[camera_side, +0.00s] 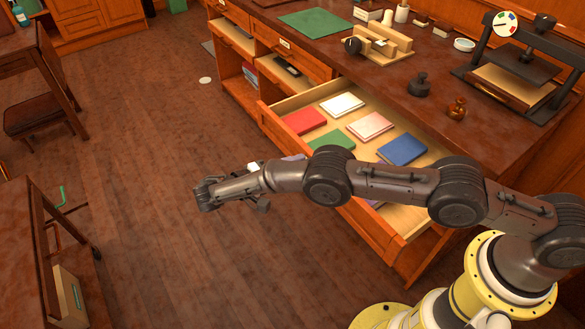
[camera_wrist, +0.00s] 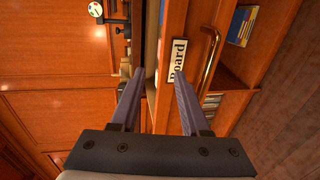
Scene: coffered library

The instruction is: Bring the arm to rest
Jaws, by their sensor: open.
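My gripper (camera_side: 206,194) is at the end of my arm, which reaches left across the open drawer in the side view. The gripper hangs over open floor, to the left of the drawer front, and nothing shows in it. In the wrist view my gripper (camera_wrist: 160,85) has its two fingers spread apart with an empty gap between them.
The open drawer (camera_side: 392,236) holds several books, including a red book (camera_side: 304,121) and a blue book (camera_side: 402,150). The desk top (camera_side: 385,80) carries a press (camera_side: 520,70) and small tools. A side table (camera_side: 20,230) stands at left. The wooden floor (camera_side: 150,150) between is mostly clear.

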